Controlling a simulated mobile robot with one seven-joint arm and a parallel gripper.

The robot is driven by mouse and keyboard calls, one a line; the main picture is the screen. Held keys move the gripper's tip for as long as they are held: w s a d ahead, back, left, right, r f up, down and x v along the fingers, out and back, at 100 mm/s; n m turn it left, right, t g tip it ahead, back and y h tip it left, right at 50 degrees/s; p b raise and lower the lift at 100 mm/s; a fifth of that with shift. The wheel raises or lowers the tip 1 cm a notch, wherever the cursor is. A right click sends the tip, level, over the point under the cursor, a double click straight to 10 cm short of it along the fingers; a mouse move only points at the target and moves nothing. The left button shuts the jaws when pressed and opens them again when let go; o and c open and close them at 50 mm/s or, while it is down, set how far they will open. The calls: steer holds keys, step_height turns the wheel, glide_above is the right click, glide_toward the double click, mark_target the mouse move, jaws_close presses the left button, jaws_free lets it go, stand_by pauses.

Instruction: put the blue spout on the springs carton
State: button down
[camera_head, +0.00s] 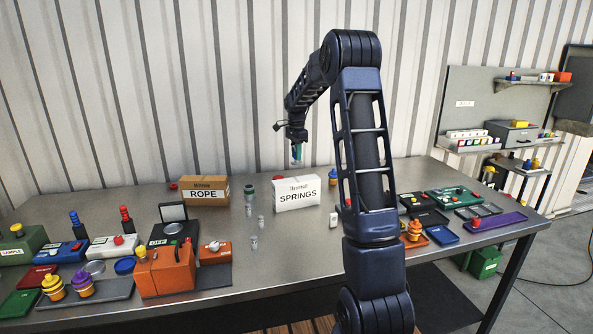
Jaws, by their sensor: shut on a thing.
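The springs carton (297,194) is a white box lettered SPRINGS, upright on the grey table behind the middle. My gripper (297,147) is above the carton, pointing down, with a clear gap between them. It is shut on a small blue-teal thing (297,154), which I take for the blue spout. The held thing is too small and partly covered to show its full shape. No other blue spout stands out on the table.
A brown ROPE carton (204,191) stands left of the springs carton. Small clear containers (261,221) and a green-topped bottle (249,196) stand near it. An orange box (165,271) and trays fill the left; more trays (495,221) lie right. The table's front middle is clear.

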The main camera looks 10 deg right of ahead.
mark_target(297, 162)
steer(key=shift+f, duration=3.6)
steer(key=shift+f, duration=0.1)
steer(key=c, duration=1.3)
jaws_free()
steer(key=shift+o, duration=0.2)
